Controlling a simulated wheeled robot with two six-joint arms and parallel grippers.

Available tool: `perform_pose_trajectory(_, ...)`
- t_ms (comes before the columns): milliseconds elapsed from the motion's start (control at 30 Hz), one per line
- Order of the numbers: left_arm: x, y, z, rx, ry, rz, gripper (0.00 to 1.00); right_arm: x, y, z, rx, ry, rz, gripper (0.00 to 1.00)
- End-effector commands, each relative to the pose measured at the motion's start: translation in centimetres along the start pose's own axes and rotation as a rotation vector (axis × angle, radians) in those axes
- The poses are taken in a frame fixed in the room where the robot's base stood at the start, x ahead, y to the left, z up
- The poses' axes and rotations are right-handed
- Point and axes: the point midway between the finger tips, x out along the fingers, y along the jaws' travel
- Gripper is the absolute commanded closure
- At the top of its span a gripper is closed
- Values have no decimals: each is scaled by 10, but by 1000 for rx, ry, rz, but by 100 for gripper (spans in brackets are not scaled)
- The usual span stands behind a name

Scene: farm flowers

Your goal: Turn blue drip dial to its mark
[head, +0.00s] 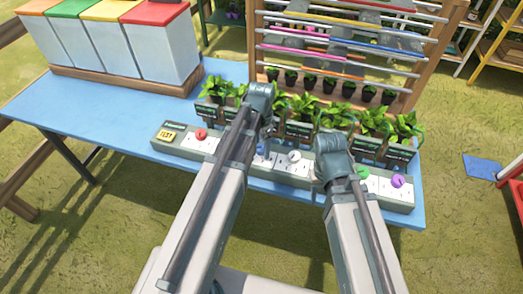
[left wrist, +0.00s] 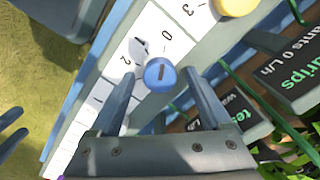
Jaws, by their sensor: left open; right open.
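The blue dial (left wrist: 160,74) is a round knob with a dark slot line on top, set on a white numbered scale plate (left wrist: 115,72). My left gripper (left wrist: 158,80) is open, with one finger on each side of the dial; I cannot tell whether they touch it. In the head view the blue dial (head: 259,157) shows only partly beside my left gripper (head: 268,140), whose fingers are largely hidden. My right gripper (head: 316,184) is over the dial strip between the white and green dials; its fingers are mostly hidden.
The dial strip (head: 170,147) runs along the front of the blue table (head: 110,112). Potted plants (head: 374,120) and dark label boards stand close behind. Lidded bins (head: 160,50) stand back left.

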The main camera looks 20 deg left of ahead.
Motion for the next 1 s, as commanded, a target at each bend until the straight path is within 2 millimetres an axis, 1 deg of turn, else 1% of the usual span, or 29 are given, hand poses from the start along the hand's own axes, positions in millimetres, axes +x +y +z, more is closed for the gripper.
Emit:
perform_pose_trajectory(33,3,0,0,0,0,0,18,3,0,0,0,0,0,50)
perform_pose_trajectory(267,1,0,0,0,0,0,18,1,0,0,0,0,0,50)
perform_pose_trajectory(300,1,0,0,0,0,0,22,1,0,0,0,0,0,50)
perform_pose_trajectory(367,1,0,0,0,0,0,33,1,0,0,0,0,0,50)
perform_pose_trajectory(400,1,0,0,0,0,0,40,1,0,0,0,0,0,50)
perform_pose_trajectory(467,1,0,0,0,0,0,51,1,0,0,0,0,0,50)
perform_pose_trajectory(500,1,0,0,0,0,0,58,1,0,0,0,0,0,50)
perform_pose_trajectory(567,1,0,0,0,0,0,69,1,0,0,0,0,0,50)
perform_pose_trajectory(600,2,0,0,0,0,0,76,1,0,0,0,0,0,50)
perform_pose_trajectory(733,2,0,0,0,0,0,99,2,0,0,0,0,0,50)
perform_pose_trajectory(1000,2,0,0,-26,0,0,100,2,0,0,0,0,0,50)
